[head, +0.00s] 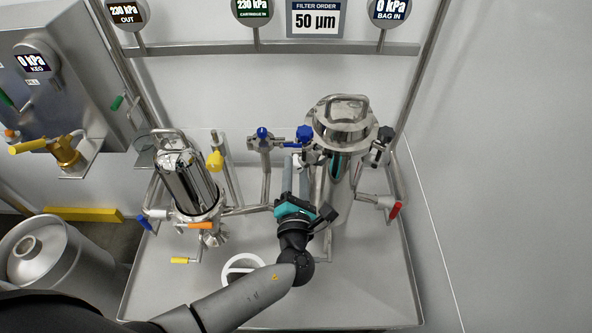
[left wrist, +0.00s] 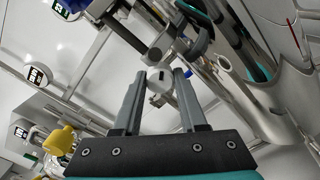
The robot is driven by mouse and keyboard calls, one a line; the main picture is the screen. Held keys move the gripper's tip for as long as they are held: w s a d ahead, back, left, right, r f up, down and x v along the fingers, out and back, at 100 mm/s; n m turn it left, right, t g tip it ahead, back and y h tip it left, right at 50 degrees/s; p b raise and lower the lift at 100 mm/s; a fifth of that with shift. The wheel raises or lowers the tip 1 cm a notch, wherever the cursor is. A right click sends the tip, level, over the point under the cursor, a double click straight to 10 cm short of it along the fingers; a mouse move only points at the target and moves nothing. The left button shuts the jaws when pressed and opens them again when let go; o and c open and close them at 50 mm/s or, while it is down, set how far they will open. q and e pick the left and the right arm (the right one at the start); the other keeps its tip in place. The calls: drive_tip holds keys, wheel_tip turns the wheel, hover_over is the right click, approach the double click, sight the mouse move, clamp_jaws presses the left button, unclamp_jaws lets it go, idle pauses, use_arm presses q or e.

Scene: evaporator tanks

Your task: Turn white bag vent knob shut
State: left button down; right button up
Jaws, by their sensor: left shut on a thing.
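My left gripper (head: 296,165) reaches up beside the tall steel filter housing (head: 338,165), at its left side. In the left wrist view my left gripper (left wrist: 158,78) has its two grey fingers on either side of a small white knob (left wrist: 159,87), shut on it near the fingertips. I cannot tell how far the knob is turned. My right gripper is in neither view.
Blue knobs (head: 304,133) and black knobs sit close around the housing's top. A shorter steel filter (head: 187,180) with a yellow knob (head: 215,161) stands to the left. A red-handled valve (head: 394,210) is at the right. The tray's front right (head: 370,290) is bare.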

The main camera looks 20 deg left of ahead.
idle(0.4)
use_arm(q)
drive_tip(key=shift+c, duration=2.3)
unclamp_jaws()
